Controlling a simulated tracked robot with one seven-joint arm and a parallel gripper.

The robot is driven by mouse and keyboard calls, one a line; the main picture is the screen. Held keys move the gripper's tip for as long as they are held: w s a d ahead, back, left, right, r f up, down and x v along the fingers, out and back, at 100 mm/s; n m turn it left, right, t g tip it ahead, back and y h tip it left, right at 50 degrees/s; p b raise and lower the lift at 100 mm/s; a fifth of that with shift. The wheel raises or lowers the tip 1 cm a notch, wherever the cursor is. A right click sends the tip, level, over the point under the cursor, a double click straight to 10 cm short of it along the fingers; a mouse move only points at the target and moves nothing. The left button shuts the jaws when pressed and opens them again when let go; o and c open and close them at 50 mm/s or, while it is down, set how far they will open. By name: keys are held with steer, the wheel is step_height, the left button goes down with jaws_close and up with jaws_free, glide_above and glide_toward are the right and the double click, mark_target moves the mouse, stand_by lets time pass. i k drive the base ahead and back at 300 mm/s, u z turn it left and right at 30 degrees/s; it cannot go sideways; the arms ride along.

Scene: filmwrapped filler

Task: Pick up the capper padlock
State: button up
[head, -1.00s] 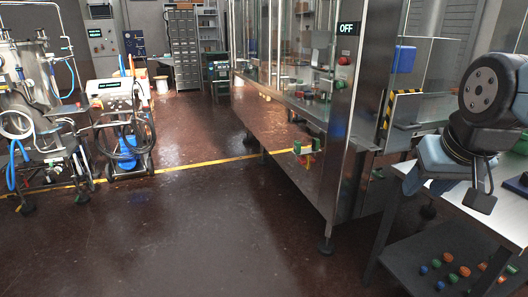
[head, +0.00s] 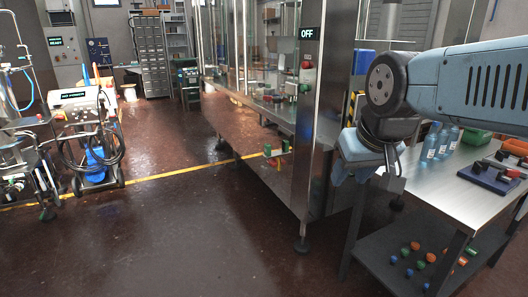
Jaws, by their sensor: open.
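No padlock can be made out for certain. A dark blue board (head: 488,180) with small red and dark items on it lies at the right of the steel table; these items are too small to identify. A small red-and-pale item (head: 307,72) shows on the machine's post under the OFF display (head: 307,33); I cannot tell what it is. My gripper (head: 374,178) hangs at the left end of the table, pointing down, open, with nothing seen in it. It is left of the board and well apart from it. My arm hides part of the table.
The steel table (head: 440,193) also bears several blue bottles (head: 430,145) and a green case (head: 477,138). Its lower shelf holds several coloured caps (head: 408,262). The glazed machine (head: 310,130) stands left of the table. Open floor (head: 170,235) lies farther left, before a wheeled cart (head: 92,140).

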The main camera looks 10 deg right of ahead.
mark_target(267, 147)
steer(key=i, duration=0.95)
